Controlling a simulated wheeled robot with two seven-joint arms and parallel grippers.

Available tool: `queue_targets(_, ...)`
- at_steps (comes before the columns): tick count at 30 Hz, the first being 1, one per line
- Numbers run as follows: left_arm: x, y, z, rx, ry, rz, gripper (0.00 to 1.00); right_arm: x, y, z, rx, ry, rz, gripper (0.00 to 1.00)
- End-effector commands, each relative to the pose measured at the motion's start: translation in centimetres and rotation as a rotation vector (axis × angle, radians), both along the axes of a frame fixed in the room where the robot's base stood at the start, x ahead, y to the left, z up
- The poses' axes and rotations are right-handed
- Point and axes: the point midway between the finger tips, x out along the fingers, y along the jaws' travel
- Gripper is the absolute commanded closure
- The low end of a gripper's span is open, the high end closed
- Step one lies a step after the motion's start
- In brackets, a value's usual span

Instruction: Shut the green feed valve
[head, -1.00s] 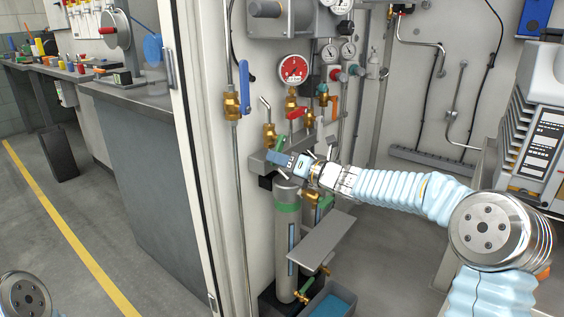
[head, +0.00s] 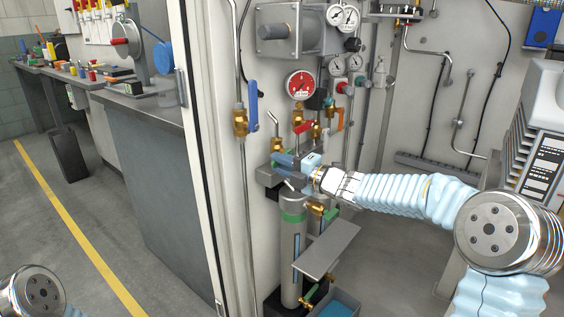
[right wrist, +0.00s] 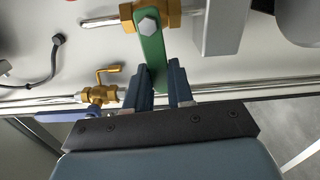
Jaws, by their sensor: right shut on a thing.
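My right gripper (right wrist: 164,88) is shut on the green lever (right wrist: 153,45) of a brass valve (right wrist: 172,12) in the right wrist view. The lever runs between the two dark blue fingers. It lies across the line of the pipe on the valve's left side in that view. In the head view the right gripper (head: 285,160) is at the pipework on the panel, above the grey cylinder (head: 290,250); it covers the lever there. My left gripper is out of view.
A blue-handled valve (head: 253,102), a red-handled valve (head: 303,127) and a red gauge (head: 300,85) are close above the gripper. A grey shelf plate (head: 327,250) juts out below.

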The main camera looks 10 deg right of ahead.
Motion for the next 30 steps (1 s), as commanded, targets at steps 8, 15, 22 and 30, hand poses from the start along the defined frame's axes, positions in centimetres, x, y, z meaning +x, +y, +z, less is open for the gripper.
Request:
queue_targets(8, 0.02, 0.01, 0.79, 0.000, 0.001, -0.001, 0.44, 0.02, -0.08, 0.46, 0.066, 0.052, -0.002, 1.00)
queue_targets(15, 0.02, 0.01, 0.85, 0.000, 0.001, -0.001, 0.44, 0.03, -0.08, 0.49, 0.080, 0.061, -0.002, 1.00)
queue_targets(22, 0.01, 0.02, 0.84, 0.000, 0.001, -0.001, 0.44, 0.03, -0.09, 0.52, 0.080, 0.061, -0.003, 1.00)
queue_targets(30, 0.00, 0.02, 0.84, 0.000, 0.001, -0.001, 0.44, 0.02, -0.06, 0.51, 0.079, 0.060, -0.002, 0.52)
